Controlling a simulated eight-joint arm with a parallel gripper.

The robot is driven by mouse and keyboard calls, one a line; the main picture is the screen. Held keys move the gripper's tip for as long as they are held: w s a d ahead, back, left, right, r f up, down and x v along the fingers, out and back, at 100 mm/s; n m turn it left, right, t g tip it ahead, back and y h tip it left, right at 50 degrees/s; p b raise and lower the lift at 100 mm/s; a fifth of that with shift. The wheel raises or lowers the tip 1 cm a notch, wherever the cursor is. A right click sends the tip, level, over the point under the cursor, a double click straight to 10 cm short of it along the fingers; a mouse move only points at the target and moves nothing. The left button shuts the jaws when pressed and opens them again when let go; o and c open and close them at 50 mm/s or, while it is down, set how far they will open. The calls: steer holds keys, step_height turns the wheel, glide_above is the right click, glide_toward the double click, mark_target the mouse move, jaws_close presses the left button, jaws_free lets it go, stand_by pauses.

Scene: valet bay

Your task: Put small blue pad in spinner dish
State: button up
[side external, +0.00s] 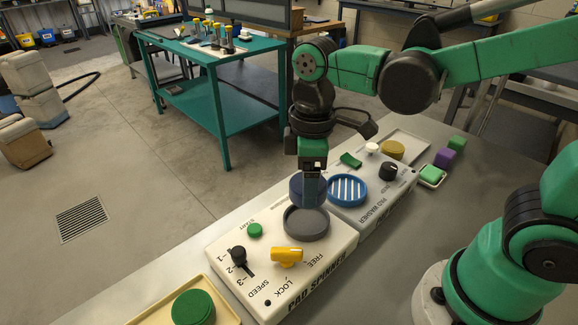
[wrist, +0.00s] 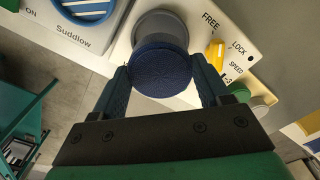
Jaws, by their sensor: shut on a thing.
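The small blue pad (wrist: 160,68) is a dark blue round disc between my fingers in the wrist view. In the side view the blue pad (side external: 307,188) shows as a dark blue disc just above and behind the spinner dish. My gripper (side external: 311,190) is shut on the pad, pointing down; its fingers also show in the wrist view (wrist: 165,85). The spinner dish (side external: 306,224) is a grey round dish on the white pad spinner (side external: 262,270). In the wrist view the pad partly covers the dish (wrist: 160,27). Whether they touch is unclear.
The pad washer (side external: 385,200), with a blue slatted dish (side external: 347,190), stands behind the spinner. A yellow lever (side external: 287,256) and a black speed knob (side external: 238,254) rise from the spinner. A green pad (side external: 193,308) lies on a cream tray (side external: 222,292) in front.

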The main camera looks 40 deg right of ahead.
mark_target(306, 221)
steer(key=shift+f, duration=2.55)
steer(key=shift+f, duration=0.1)
steer(key=o, duration=1.2)
step_height(306, 221, up, 12)
steer(key=shift+f, duration=0.1)
steer(key=shift+d, duration=0.15)
steer(key=d+f+m+t, duration=0.1)
steer(key=m+t, duration=0.1)
steer(key=m, duration=0.1)
steer(key=d+f+m+t, duration=0.2)
steer(key=m, duration=0.1)
steer(key=d+f+m+t, duration=0.1)
steer(key=d+m+t, duration=0.1)
steer(key=m+t, duration=0.1)
steer(key=shift+w+d+f, duration=0.1)
steer(key=shift+d+f, duration=0.15)
